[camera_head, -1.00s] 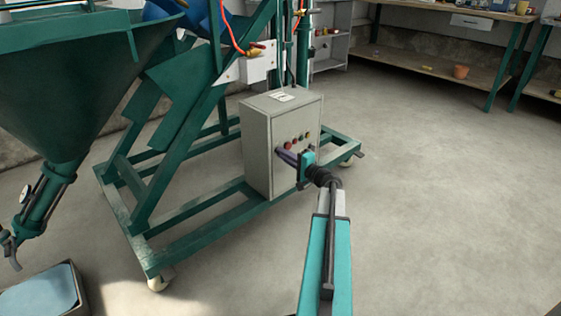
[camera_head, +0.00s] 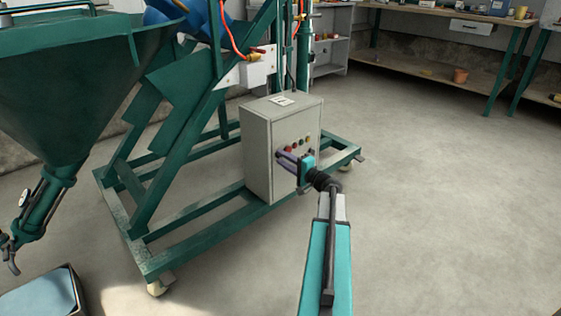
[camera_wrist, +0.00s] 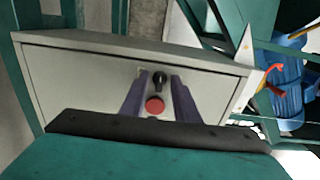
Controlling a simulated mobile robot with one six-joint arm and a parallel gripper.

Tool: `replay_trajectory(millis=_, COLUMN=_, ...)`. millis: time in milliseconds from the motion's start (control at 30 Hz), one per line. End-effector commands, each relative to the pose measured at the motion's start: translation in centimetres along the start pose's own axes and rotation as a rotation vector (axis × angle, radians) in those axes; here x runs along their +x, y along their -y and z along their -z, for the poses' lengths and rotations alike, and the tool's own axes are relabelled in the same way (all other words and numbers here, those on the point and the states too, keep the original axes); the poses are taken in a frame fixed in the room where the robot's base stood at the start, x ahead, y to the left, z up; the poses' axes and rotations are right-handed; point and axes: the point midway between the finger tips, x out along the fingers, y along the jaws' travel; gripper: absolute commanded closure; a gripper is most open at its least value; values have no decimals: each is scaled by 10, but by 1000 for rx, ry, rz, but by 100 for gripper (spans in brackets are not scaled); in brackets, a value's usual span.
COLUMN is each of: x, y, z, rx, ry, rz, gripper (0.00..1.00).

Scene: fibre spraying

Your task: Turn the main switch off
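The grey control cabinet (camera_head: 257,150) stands on the green frame, with a row of small red, green and yellowish buttons on its front. My gripper (camera_head: 282,154) is at that front, just below the buttons. In the wrist view my gripper's two purple fingers (camera_wrist: 159,77) are apart and point at the panel. A black knob (camera_wrist: 159,79), which looks like the main switch, shows between the fingertips with nothing clearly gripped. A round red button (camera_wrist: 155,105) also shows between the fingers. I cannot tell whether the fingers touch the knob.
The green wheeled frame (camera_head: 205,205) surrounds the cabinet base. A green hopper (camera_head: 70,100) is at the left, with an open box (camera_head: 72,290) on the floor below. A workbench (camera_head: 440,65) stands at the back right. The floor at right is clear.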

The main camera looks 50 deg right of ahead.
Motion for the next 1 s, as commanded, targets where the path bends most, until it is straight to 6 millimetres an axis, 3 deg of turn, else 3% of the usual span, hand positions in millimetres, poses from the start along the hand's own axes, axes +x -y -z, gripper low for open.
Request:
replay_trajectory(millis=267, x=-22, y=2, z=0, rx=1, ry=-2, rz=0, gripper=72)
replay_trajectory(millis=800, x=-107, y=3, z=0, rx=0, ry=-2, rz=0, gripper=72)
replay_trajectory(millis=1000, x=-128, y=1, z=0, rx=0, ry=0, rz=0, gripper=72)
